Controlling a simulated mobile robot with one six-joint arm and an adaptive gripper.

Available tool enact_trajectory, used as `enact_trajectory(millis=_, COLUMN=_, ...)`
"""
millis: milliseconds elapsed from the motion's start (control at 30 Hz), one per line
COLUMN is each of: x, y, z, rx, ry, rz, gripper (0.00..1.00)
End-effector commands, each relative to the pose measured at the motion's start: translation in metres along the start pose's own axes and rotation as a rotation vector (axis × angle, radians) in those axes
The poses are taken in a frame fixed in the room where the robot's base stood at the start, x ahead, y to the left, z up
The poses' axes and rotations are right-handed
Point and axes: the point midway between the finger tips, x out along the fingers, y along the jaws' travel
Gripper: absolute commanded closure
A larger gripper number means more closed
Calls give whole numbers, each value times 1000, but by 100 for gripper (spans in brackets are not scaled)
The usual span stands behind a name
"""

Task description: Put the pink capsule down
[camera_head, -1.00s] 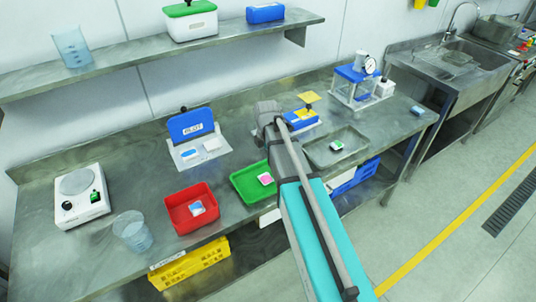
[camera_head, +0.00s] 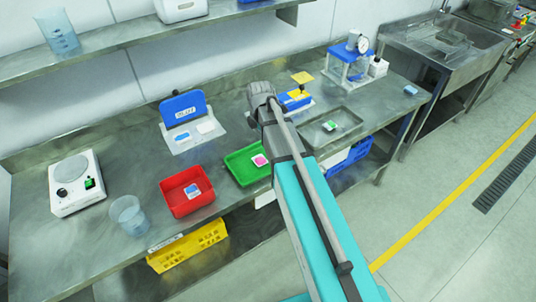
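A small piece with a pink top and pale edge (camera_head: 260,160), which looks like the pink capsule, lies in the green tray (camera_head: 240,178) on the steel bench. My arm reaches up from the lower right, and its far joint stands above the bench behind the green tray. My gripper cannot be made out; the arm hides whatever is beyond that joint. I cannot tell whether it holds anything.
A red tray (camera_head: 177,207) with a blue-and-white piece stands left of the green tray. A steel tray (camera_head: 345,120) with a green-and-white piece is to the right. A blue-lidded box (camera_head: 184,108), scale (camera_head: 76,184) and beaker (camera_head: 129,215) share the bench.

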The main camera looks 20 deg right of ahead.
Motion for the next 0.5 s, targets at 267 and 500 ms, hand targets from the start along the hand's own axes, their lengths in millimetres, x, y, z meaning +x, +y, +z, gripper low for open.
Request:
enact_trajectory(millis=267, x=0, y=-28, z=-8, rx=288, ry=0, rz=0, gripper=0)
enact_trajectory(millis=500, x=0, y=-60, z=-17, rx=660, ry=-1, rz=-1, gripper=0)
